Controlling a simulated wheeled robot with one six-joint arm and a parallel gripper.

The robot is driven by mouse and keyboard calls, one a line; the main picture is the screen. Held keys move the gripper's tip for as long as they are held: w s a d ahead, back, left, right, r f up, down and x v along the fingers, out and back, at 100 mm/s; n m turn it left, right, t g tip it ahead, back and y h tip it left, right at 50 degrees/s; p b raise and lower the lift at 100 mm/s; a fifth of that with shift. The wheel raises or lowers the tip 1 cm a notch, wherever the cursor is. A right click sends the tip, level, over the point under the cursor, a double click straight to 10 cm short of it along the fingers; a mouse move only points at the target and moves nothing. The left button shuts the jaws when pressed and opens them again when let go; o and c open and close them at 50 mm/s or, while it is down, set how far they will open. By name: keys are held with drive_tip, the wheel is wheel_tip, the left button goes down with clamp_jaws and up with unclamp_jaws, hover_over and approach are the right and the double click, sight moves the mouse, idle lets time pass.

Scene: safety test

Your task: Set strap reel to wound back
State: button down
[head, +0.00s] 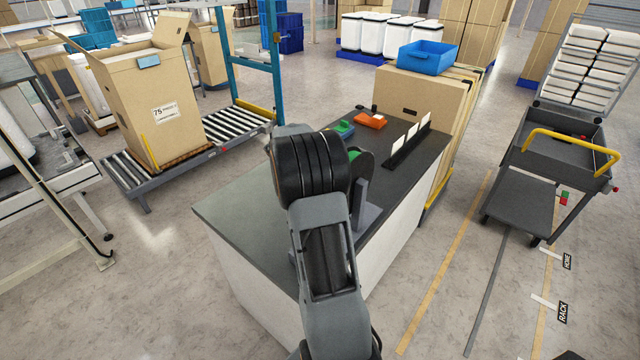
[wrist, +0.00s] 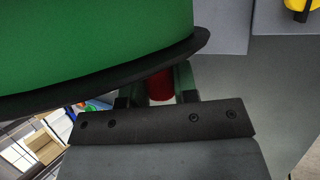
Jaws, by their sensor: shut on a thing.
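The strap reel shows in the head view as a black flange (head: 366,166) with a bit of green beside it, on a grey stand (head: 368,212) on the bench. My arm hides much of it. In the wrist view the green face of the strap reel (wrist: 90,40) with its black rim fills the upper left. My gripper (wrist: 158,88) is at that rim, its two fingers closed around a red grip (wrist: 160,84). The ends of the fingers and of the red grip are partly hidden by the rim. In the head view my gripper is hidden behind my arm.
The bench (head: 240,212) has a dark top. An orange item (head: 370,120), a green and blue item (head: 341,130) and a black rack with white cards (head: 408,143) stand at its far end. A roller conveyor (head: 205,140) is left, a grey cart (head: 550,150) right.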

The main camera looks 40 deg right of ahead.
idle(0.4)
drive_tip(key=c, duration=0.9)
unclamp_jaws()
drive_tip(key=shift+r, duration=0.1)
drive_tip(key=v, duration=1.3)
drive_tip(key=shift+w+a+r+b, duration=0.15)
drive_tip(key=shift+w+r+b, duration=0.1)
drive_tip(key=shift+b, duration=0.1)
